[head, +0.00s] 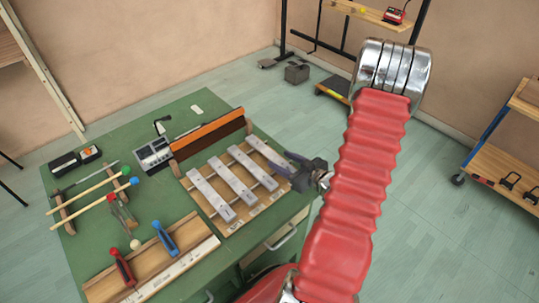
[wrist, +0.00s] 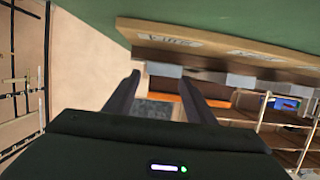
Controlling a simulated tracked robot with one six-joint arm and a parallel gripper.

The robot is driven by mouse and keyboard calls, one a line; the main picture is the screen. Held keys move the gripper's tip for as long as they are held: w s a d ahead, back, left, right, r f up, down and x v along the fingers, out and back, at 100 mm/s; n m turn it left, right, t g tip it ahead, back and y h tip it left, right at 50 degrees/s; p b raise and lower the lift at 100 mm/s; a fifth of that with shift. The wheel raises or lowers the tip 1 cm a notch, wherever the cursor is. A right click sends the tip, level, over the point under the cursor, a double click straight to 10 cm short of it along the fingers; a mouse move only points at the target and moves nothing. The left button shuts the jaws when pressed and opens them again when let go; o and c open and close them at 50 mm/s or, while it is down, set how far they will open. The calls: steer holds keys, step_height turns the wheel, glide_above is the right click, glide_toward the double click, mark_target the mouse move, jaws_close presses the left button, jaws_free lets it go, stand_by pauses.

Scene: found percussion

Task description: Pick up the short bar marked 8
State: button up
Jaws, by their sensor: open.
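Several silver bars lie side by side on a wooden frame (head: 238,222) on the green table. They get shorter toward the back right, where the shortest-looking bar (head: 266,151) lies. I cannot read an 8 on any bar. My gripper (head: 283,161) is open and reaches in from the right, its fingers by the near end of that bar. In the wrist view, a bar end (wrist: 164,70) shows between the open fingertips (wrist: 159,77). Nothing is seen held. I cannot tell whether the fingers are around the bar or just short of it.
An orange-brown wooden piece (head: 208,134) stands behind the bars, beside a grey box (head: 153,155). Mallets (head: 103,192) lie at left. A wooden board (head: 160,265) with red and blue-handled tools is at the front. The wooden frame's labelled edge (wrist: 215,45) runs close to the fingers.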

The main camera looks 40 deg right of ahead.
mark_target(269, 153)
steer(key=shift+x, duration=2.4)
steer(key=shift+d+r, duration=0.1)
jaws_close()
steer(key=shift+r, duration=0.15)
step_height(269, 153, up, 10)
